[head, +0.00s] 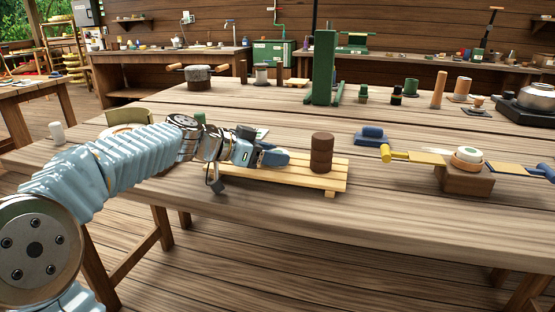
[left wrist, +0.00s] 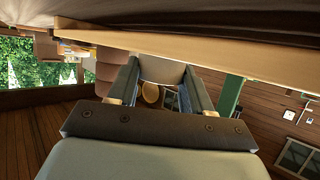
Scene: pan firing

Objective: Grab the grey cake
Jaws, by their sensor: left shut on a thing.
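My left gripper (head: 272,157) reaches low over a slatted wooden rack (head: 297,178) on the table. In the left wrist view its two fingers (left wrist: 161,80) are shut on a pale grey rounded thing, the grey cake (left wrist: 162,70). In the head view the cake is hidden by the gripper, and I cannot tell whether it touches the rack. My right gripper is not in view.
A blue block (head: 371,135) lies right of the rack. Farther right is a wooden stand (head: 465,181) with a round piece and yellow- and blue-handled tools. A tall green post (head: 323,70) stands behind the rack. The table front is clear.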

